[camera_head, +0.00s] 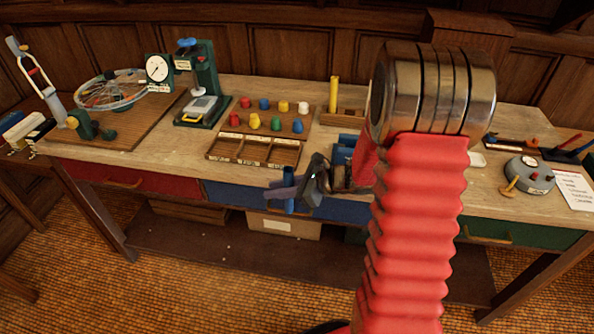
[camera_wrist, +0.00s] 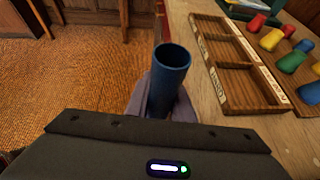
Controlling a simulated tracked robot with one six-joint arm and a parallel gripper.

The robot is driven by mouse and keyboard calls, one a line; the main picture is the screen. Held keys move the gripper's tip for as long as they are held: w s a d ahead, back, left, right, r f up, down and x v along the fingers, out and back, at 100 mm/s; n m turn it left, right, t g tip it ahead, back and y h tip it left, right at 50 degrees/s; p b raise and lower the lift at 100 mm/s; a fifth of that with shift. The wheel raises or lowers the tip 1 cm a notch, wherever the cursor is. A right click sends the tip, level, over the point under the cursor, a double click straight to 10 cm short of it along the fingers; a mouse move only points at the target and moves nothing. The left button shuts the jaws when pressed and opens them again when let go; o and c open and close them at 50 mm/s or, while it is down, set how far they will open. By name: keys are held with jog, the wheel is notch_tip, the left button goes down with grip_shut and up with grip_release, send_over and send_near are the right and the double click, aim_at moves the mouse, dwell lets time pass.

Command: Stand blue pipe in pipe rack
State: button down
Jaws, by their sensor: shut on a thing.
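My gripper (camera_head: 287,193) is shut on the blue pipe (camera_head: 289,205), just off the table's front edge. The pipe looks roughly upright, with parts showing above and below the jaws. In the wrist view the blue pipe (camera_wrist: 172,66) shows its hollow open end, with the grey fingers of my gripper (camera_wrist: 160,100) around it. A wooden rack (camera_head: 347,117), which looks like the pipe rack, stands at the back of the table with a yellow pipe (camera_head: 333,93) upright in it. My red arm hides the rack's right part.
A wooden compartment tray (camera_head: 254,149) lies left of the rack, with several coloured pegs on a board behind it. It also shows beside the pipe in the wrist view (camera_wrist: 235,65). A blue object (camera_head: 343,150) sits near the front, partly hidden. A green press (camera_head: 203,85) stands farther left.

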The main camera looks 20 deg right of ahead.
jog(key=a+f+n+g, duration=0.1)
jog(key=a+f, duration=0.4)
jog(key=f, duration=0.1)
jog(key=shift+w+y, duration=0.2)
jog(key=shift+y, duration=0.1)
jog(key=shift+s+d, duration=0.1)
